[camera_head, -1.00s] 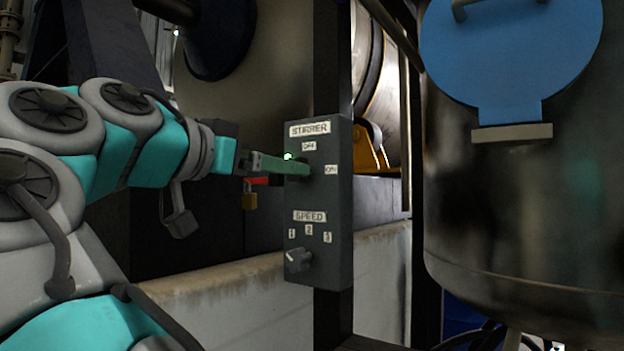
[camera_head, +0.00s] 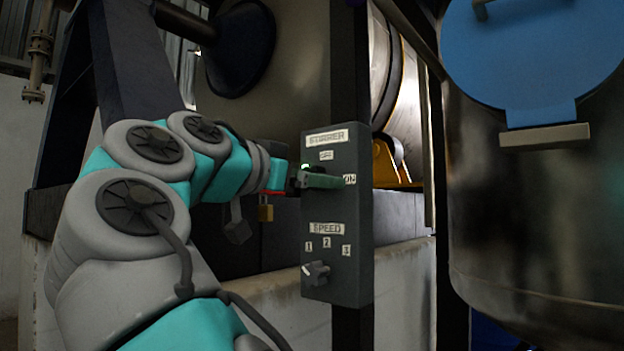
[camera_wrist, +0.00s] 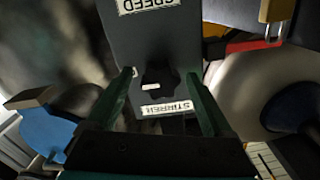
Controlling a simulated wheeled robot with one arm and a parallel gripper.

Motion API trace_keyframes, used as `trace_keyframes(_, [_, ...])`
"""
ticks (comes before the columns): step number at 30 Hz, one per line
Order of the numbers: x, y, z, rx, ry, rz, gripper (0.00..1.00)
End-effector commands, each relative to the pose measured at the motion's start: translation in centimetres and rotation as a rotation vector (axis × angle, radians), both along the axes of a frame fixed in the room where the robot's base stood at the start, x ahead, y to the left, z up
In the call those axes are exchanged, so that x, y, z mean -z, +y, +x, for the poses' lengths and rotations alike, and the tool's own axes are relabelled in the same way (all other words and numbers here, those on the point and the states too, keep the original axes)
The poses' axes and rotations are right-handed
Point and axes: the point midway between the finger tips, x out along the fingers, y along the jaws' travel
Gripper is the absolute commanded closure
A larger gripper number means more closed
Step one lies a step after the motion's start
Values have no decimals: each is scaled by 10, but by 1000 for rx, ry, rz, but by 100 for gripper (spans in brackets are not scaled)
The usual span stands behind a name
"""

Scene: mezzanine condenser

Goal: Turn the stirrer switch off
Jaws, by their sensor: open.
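The dark grey control box (camera_head: 337,205) stands upright with a STIRRER label above and a SPEED label below. My gripper (camera_head: 325,180) is at the stirrer switch, and a green finger hides most of the switch in the head view. In the wrist view, upside down, the black stirrer knob (camera_wrist: 160,77) shows between the fingertips of my open gripper (camera_wrist: 160,83). The fingers are on either side of it; I cannot tell if they touch it.
The speed knob (camera_head: 315,271) is low on the same box. A padlock (camera_head: 265,208) hangs left of the box. A large steel vessel (camera_head: 530,220) with a blue disc (camera_head: 535,50) stands to the right. A low pale wall (camera_head: 405,285) runs behind the box.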

Motion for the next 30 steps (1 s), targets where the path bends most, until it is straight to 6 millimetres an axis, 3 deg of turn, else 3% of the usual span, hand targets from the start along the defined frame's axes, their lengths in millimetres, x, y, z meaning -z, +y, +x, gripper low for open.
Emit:
trace_keyframes(6, [0, 0, 0, 0, 0, 0, 17])
trace_keyframes(27, [0, 0, 0, -1, 0, -1, 96])
trace_keyframes(30, [0, 0, 0, -1, 0, -1, 100])
